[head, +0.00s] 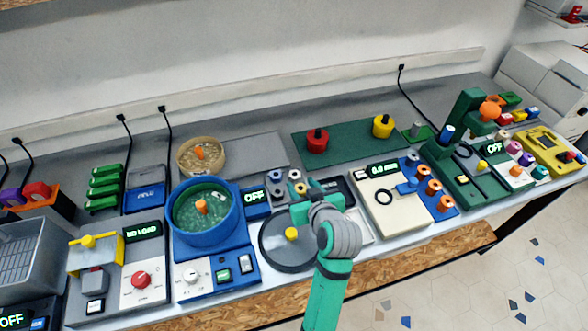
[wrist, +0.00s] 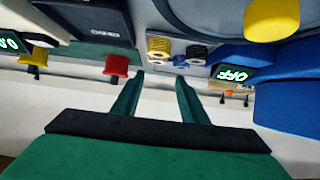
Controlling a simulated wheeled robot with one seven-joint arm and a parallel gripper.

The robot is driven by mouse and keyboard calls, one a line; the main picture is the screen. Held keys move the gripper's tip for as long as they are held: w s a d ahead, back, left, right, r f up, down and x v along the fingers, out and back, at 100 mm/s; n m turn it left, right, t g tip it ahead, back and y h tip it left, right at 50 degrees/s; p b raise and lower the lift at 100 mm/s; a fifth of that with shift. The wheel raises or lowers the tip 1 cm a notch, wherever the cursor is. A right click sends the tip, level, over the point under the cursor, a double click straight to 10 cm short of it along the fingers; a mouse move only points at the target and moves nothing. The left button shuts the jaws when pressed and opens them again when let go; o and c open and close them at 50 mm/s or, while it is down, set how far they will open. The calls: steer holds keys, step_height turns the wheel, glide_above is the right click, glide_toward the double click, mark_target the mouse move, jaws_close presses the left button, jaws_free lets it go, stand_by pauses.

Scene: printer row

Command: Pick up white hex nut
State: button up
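The white hex nut (head: 295,174) appears to be the pale one in the back row of a small cluster of nuts, left of my gripper in the head view. In the wrist view it seems to be the pale piece (wrist: 158,57) beside a yellow nut (wrist: 158,43). A blue-grey nut (wrist: 196,50) stands to its right there. My gripper (wrist: 160,78) is open, with its two green fingers apart and nothing seen between them. In the head view my gripper (head: 306,190) hangs close to the nuts, and its fingers are partly hidden by my wrist.
A dark turntable with a yellow knob (head: 291,234) lies just in front of the nuts. A blue tub (head: 178,215) and an OFF display (head: 255,196) stand left. A cream scale (head: 400,213) is at right. Red (head: 317,141) and yellow (head: 382,126) knobbed pieces stand on a green mat behind.

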mark_target(295, 174)
steer(key=x, duration=0.3)
steer(key=shift+d+f, duration=0.15)
steer(key=shift+d, duration=0.05)
steer(key=shift+x, duration=2.95)
steer(key=shift+d+f, duration=0.15)
